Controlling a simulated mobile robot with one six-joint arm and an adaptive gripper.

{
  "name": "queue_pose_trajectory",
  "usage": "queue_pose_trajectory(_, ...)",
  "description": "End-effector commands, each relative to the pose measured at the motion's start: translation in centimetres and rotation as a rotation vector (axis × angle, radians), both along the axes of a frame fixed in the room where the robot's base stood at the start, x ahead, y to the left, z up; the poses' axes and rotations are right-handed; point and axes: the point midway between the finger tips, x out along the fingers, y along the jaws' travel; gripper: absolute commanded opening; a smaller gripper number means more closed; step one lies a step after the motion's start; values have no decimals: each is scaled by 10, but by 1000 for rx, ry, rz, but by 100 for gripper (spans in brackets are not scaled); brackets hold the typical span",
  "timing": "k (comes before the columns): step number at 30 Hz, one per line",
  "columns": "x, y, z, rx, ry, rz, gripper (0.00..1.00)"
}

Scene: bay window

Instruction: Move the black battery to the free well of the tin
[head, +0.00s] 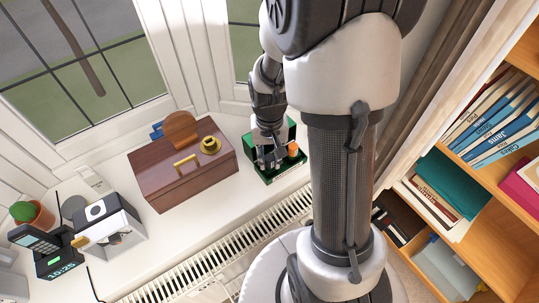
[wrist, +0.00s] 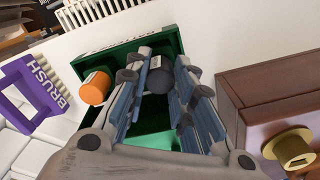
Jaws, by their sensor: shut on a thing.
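The green tin (head: 284,172) stands on the white sill, right of the wooden chest; it also shows in the wrist view (wrist: 118,48). An orange battery (wrist: 95,88) sits at one side of it, and shows in the head view (head: 293,149). My gripper (head: 268,162) is over the tin. In the wrist view its fingers (wrist: 160,72) are closed on the black battery (wrist: 160,80). A bright green bare patch of the tin (wrist: 150,140) shows between the fingers, nearer the palm. The battery's lower end is hidden, so I cannot tell whether it touches the tin.
The brown wooden chest (head: 180,180) with a brass handle and round brass piece (head: 210,145) stands close left of the tin. A purple BRUSH holder (wrist: 35,88) shows in the wrist view. A phone (head: 42,245) and white box (head: 108,222) stand far left. A radiator (head: 225,245) runs below the sill.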

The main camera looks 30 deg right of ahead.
Motion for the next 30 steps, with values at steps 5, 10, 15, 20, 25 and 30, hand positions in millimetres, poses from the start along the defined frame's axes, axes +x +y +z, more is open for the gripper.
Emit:
queue_pose_trajectory(5,0,0,-6,0,0,0,0)
queue_pose_trajectory(10,0,0,-10,0,0,0,0)
queue_pose_trajectory(15,0,0,-10,0,0,0,28)
queue_pose_trajectory(20,0,0,-10,0,0,0,39)
queue_pose_trajectory(25,0,0,-10,0,0,0,46)
queue_pose_trajectory(30,0,0,-10,0,0,0,46)
